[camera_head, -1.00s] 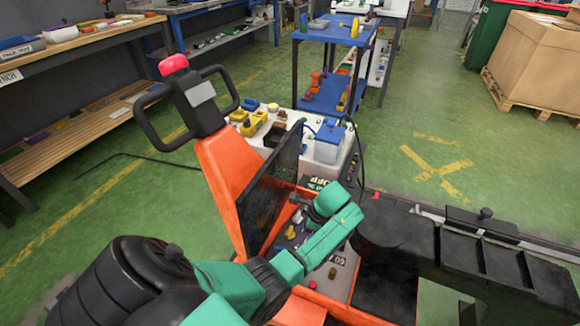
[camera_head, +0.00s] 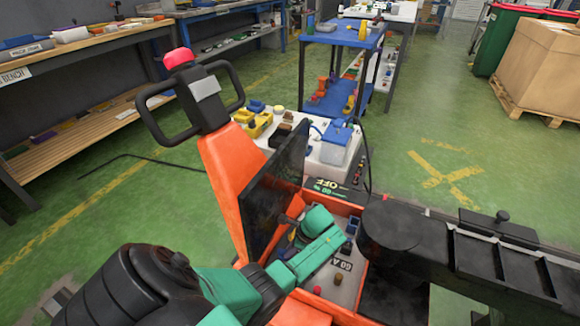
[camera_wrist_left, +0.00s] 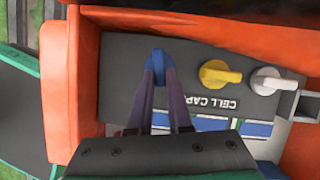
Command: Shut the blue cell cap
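The blue cell cap (camera_wrist_left: 158,60) is on the grey panel in the left wrist view, with its handle right at my left fingertips. My left gripper (camera_wrist_left: 159,78) has its narrow fingers on either side of that handle. The gap is small, and I cannot tell whether the fingers press on it. In the head view my left gripper (camera_head: 291,224) is down inside the orange machine's open bay, where the arm hides the blue cap. A yellow cap (camera_wrist_left: 220,73) and a whitish cap (camera_wrist_left: 268,80) sit to its right, above the "CELL CAPS" label (camera_wrist_left: 207,103). My right gripper is out of view.
Orange walls (camera_wrist_left: 75,90) bound the bay, and a dark raised cover (camera_head: 273,195) stands at its left. A tiller handle (camera_head: 190,95) rises behind. A white case with a blue lid (camera_head: 335,142) and a blue cart (camera_head: 340,50) stand farther back. Open green floor lies right.

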